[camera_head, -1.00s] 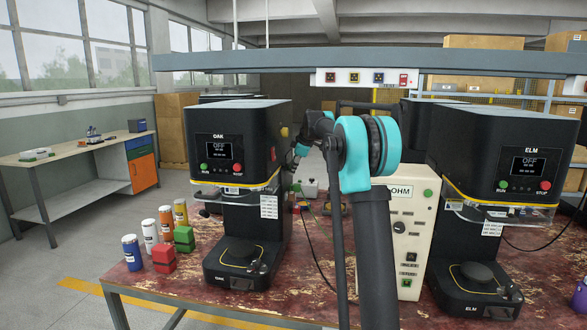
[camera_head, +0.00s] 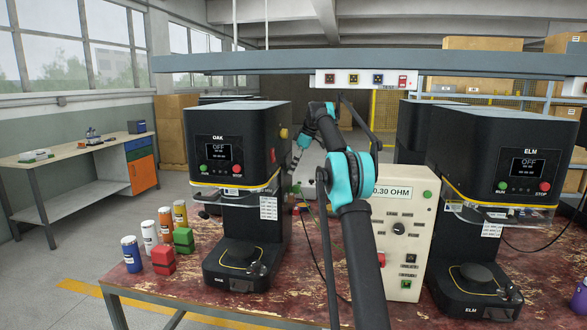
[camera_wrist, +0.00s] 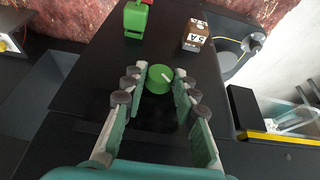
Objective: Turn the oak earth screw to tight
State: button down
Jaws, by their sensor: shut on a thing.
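The oak seamer (camera_head: 238,150), a dark machine labelled OAK with its display at OFF, stands on the left of the red worn bench. In the wrist view the green round earth screw (camera_wrist: 160,80), with a white line on its top, sits on a dark panel. My gripper (camera_wrist: 161,75) has a finger on each side of this green head and is shut on it. In the head view my arm reaches down beside the oak seamer's right side. My fingertips and the screw cannot be made out there.
A cream meter box (camera_head: 405,235) reading 0.30 OHM stands right of my arm. The elm seamer (camera_head: 500,170) is farther right. A brown block marked 5A (camera_wrist: 195,36) and a green piece (camera_wrist: 135,20) are beyond the screw. Several cans stand at the bench's left.

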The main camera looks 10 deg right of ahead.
dwell(0.4)
jog(key=c, duration=1.2)
grip_release()
jog(key=s+d+r, duration=0.1)
jog(key=d, duration=0.3)
jog(key=s+d+r, duration=0.2)
jog(key=d, duration=0.3)
jog(key=s+d+r, duration=0.1)
jog(key=d, duration=0.3)
jog(key=shift+s+d+r, duration=0.15)
jog(key=shift+r, duration=0.1)
